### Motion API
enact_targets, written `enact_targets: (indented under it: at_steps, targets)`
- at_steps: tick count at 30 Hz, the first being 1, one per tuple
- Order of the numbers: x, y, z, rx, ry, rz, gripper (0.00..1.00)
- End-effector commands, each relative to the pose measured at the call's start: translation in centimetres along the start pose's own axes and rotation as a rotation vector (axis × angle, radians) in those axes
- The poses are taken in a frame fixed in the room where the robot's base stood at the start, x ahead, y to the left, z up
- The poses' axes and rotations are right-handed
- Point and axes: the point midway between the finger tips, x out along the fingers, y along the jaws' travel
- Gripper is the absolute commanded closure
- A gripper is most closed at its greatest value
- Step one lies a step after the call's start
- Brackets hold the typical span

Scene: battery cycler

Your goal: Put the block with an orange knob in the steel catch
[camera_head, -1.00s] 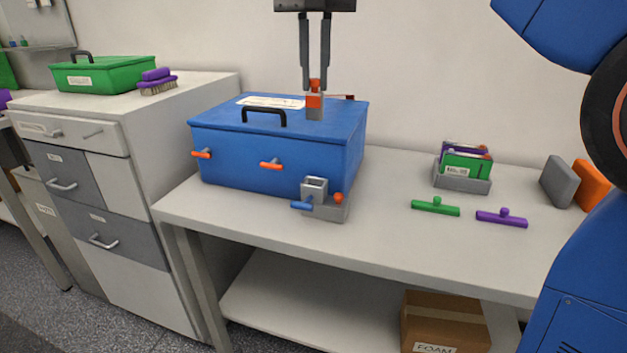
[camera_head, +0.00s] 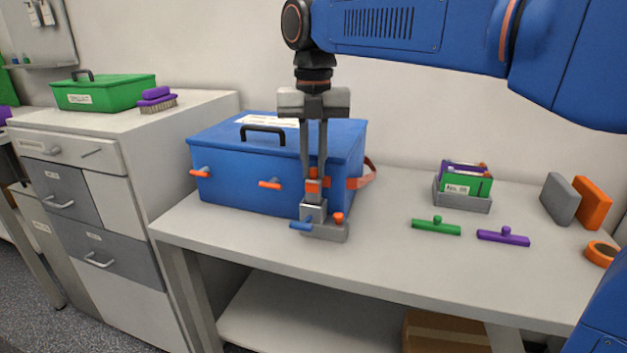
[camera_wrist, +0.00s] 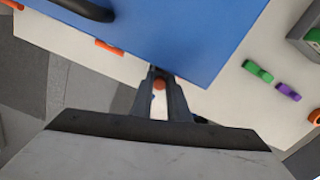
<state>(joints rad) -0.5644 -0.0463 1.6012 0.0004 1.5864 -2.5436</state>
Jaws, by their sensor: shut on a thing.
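My gripper (camera_head: 314,178) points straight down in front of the blue box and is shut on the block with an orange knob (camera_head: 313,188). The block's grey lower part stands right at the mouth of the steel catch (camera_head: 312,214); I cannot tell how deep it sits in it. The catch is on a grey base with a blue lever (camera_head: 300,226) at its left and a red-orange ball knob (camera_head: 338,218) at its right. In the wrist view the orange knob (camera_wrist: 160,84) shows between the fingers; the catch is mostly hidden there.
The blue box (camera_head: 230,165) with orange latches stands close behind the catch, a reddish strap at its right. A grey holder with cards (camera_head: 462,205), a green bar (camera_head: 436,226) and a purple bar (camera_head: 503,237) lie to the right. The table between is clear.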

Motion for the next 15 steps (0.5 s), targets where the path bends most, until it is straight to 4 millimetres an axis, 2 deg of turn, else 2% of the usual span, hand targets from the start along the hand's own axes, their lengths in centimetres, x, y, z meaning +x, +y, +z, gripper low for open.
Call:
enact_targets:
  at_steps: [9, 15]
  targets:
    - [3.8, 0.0, -0.1, 0.0, 0.001, -0.001, 1.0]
    - [4.0, 0.0, 0.0, 0.0, 0.0, 0.0, 1.0]
